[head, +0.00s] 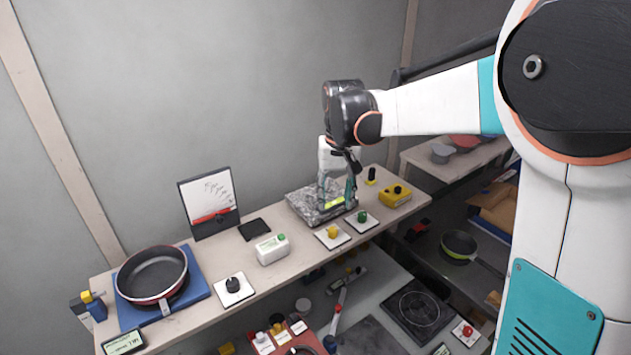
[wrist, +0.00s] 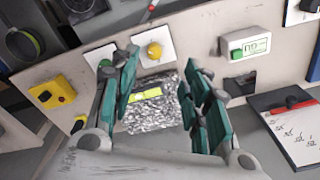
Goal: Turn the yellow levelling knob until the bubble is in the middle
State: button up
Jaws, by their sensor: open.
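The yellow knob (head: 332,232) sits on a white square plate at the front edge of the bench. It also shows in the wrist view (wrist: 154,50), beyond my fingertips. A yellow-green level vial (wrist: 145,94) lies on a speckled grey stone slab (wrist: 150,119). The slab is also in the head view (head: 303,205), behind the knob. The bubble is too small to make out. My gripper (head: 338,193) is open and empty, pointing down over the slab. In the wrist view its two fingers (wrist: 160,68) stand wide apart, with the vial between them in the picture.
A green knob (head: 362,217) on its own plate stands close right of the yellow one. A yellow box (head: 395,195) is farther right. A white box with a green button (head: 272,249) is left. A pan (head: 152,272) on a blue base stands far left.

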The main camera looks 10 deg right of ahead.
aim_at(333, 229)
jog(key=shift+g, duration=0.3)
jog(key=w+f+p, duration=0.1)
jog(key=f, duration=0.3)
jog(key=w+f+p, duration=0.1)
jog(key=f, duration=0.3)
jog(key=w+f+p, duration=0.1)
jog(key=f, duration=0.4)
jog(key=shift+d, duration=0.4)
grip_shut()
